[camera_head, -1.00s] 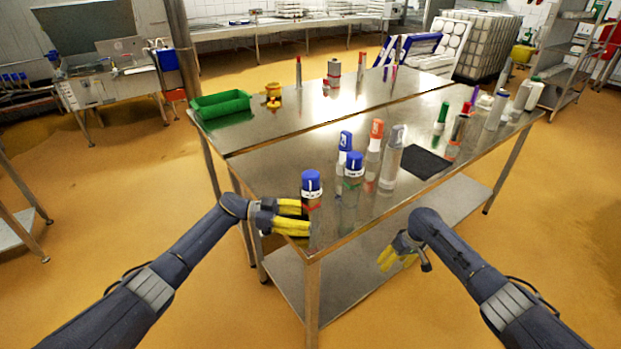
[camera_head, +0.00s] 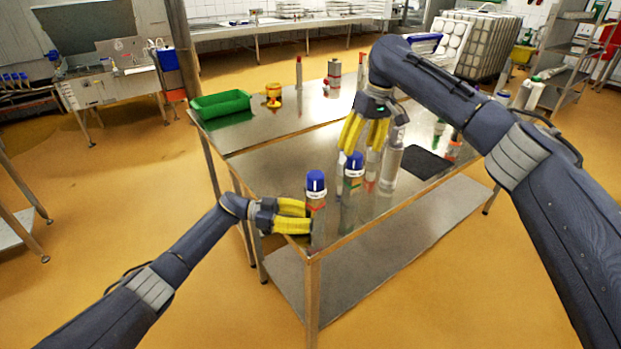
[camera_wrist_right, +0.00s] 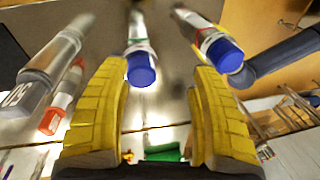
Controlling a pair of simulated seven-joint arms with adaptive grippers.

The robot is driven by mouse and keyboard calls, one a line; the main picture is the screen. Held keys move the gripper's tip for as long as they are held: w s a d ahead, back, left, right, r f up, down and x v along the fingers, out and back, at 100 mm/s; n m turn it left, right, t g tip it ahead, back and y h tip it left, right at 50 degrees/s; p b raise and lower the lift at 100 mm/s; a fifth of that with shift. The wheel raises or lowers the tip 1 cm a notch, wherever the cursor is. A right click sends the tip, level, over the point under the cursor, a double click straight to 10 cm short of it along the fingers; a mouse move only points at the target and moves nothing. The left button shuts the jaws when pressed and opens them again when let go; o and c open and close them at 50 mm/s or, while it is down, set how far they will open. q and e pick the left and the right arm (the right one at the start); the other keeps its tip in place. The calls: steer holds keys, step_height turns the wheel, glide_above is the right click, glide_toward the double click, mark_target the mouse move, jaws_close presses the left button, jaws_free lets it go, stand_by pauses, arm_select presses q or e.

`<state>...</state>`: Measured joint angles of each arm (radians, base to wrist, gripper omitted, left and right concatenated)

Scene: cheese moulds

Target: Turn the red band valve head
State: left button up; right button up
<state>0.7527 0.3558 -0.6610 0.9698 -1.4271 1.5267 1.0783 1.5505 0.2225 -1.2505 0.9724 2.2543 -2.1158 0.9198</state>
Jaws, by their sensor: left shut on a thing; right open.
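The red band valve (camera_head: 316,206) is an upright cylinder with a blue head (camera_head: 316,182), near the table's front corner. My left gripper (camera_head: 305,218) is shut on its lower body from the left. A similar blue-headed cylinder with a green band (camera_head: 352,180) stands just right of it. My right gripper (camera_head: 364,140) is open and empty, above and behind these two, fingers pointing down. In the right wrist view, the green band cylinder's blue head (camera_wrist_right: 140,70) is between the open fingers, and the red band one's blue head (camera_wrist_right: 222,55) is by the right finger.
A clear grey-topped cylinder (camera_head: 391,162) stands close to the right gripper, whose arm hides others behind it. An orange-red-headed one shows in the wrist view (camera_wrist_right: 50,120). A black mat (camera_head: 427,163) lies right. A green tray (camera_head: 221,104) is at the far left.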

mark_target(310, 174)
steer(key=s+a+r+m, duration=0.1)
steer(key=s+a, duration=0.1)
steer(key=a, duration=0.2)
steer(key=s+a+r+h, duration=0.1)
steer(key=s+a+r, duration=0.1)
steer(key=a, duration=0.2)
steer(key=s+a+r+m+h, duration=0.1)
steer(key=s+a, duration=0.1)
steer(key=a, duration=0.2)
steer(key=shift+s+a+r+m, duration=0.2)
steer(key=shift+s+r+m, duration=0.05)
steer(key=shift+r+m, duration=0.1)
step_height(310, 174, down, 11)
steer(key=shift+f, duration=0.2)
steer(key=shift+c, duration=0.2)
steer(key=shift+a, duration=0.1)
steer(key=c, duration=1.3)
